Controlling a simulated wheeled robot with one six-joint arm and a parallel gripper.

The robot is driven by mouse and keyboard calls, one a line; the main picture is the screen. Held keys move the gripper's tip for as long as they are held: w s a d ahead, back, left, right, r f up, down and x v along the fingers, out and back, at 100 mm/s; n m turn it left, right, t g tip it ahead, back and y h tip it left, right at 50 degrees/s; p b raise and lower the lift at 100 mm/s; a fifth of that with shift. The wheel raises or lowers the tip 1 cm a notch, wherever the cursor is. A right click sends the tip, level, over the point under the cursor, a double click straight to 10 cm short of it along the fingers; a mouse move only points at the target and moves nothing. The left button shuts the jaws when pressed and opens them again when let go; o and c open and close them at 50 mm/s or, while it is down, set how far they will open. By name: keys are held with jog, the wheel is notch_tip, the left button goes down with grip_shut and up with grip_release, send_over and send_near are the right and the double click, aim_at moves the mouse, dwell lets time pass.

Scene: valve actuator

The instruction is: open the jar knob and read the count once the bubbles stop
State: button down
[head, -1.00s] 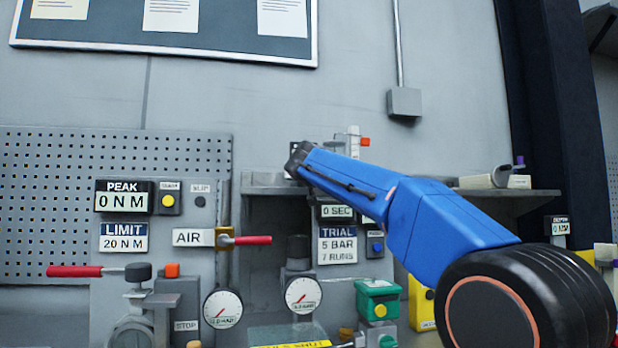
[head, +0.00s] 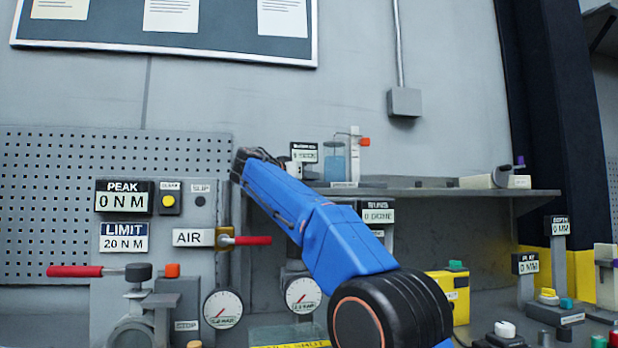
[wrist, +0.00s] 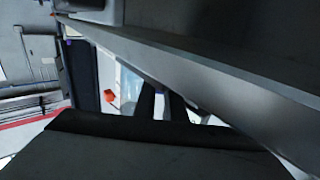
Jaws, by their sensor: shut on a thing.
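A small clear jar with blue liquid (head: 334,160) stands on the shelf, with an orange-red knob (head: 364,141) at its upper right. The knob also shows in the wrist view (wrist: 110,96), apart from my gripper. A small count display (head: 304,152) stands left of the jar; its digits are too small to read, and I cannot make out bubbles. My arm's blue end reaches up left of the jar. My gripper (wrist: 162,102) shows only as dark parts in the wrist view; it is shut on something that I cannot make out.
The grey shelf (head: 440,192) runs right from the jar. The red AIR lever (head: 252,240) lies below my arm's end. Gauges (head: 223,308) and a PEAK display (head: 123,197) reading 0 NM stand left. A yellow box (head: 449,292) stands right of my arm.

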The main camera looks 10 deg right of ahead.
jog(key=shift+m+g+h, duration=0.5)
jog(key=shift+g, duration=0.1)
jog(key=c, duration=1.8)
grip_release()
jog(key=v, duration=1.7)
jog(key=shift+a, duration=0.2)
